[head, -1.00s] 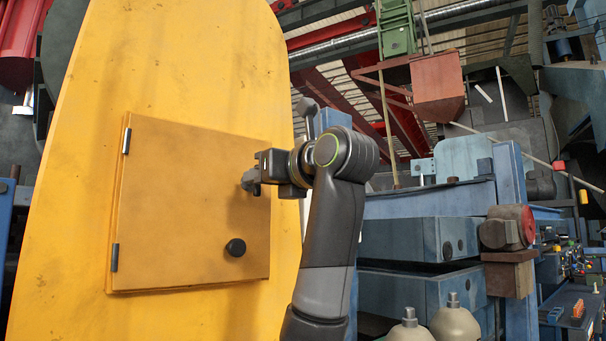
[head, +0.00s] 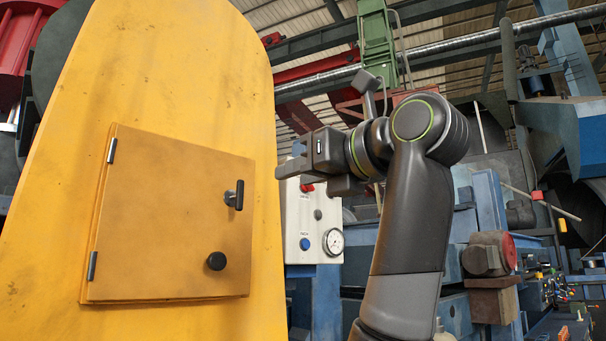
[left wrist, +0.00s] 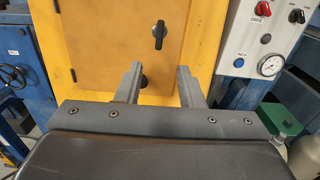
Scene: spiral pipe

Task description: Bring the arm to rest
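My left gripper (head: 287,170) is raised to the right of a yellow cabinet door (head: 165,225), apart from its black handle (head: 234,195). In the left wrist view its two grey fingers (left wrist: 158,78) stand apart with nothing between them, so it is open and empty. The handle also shows in that view (left wrist: 159,35), upright on the door beyond the fingers. A round black knob (head: 216,261) sits below the handle. The door lies against the yellow housing (head: 200,70). My right gripper is not in view.
A white control panel (head: 302,215) with knobs and a gauge (head: 333,241) is just behind my left gripper. Blue machinery and a grey motor with a red end (head: 490,254) stand at the right, behind my arm.

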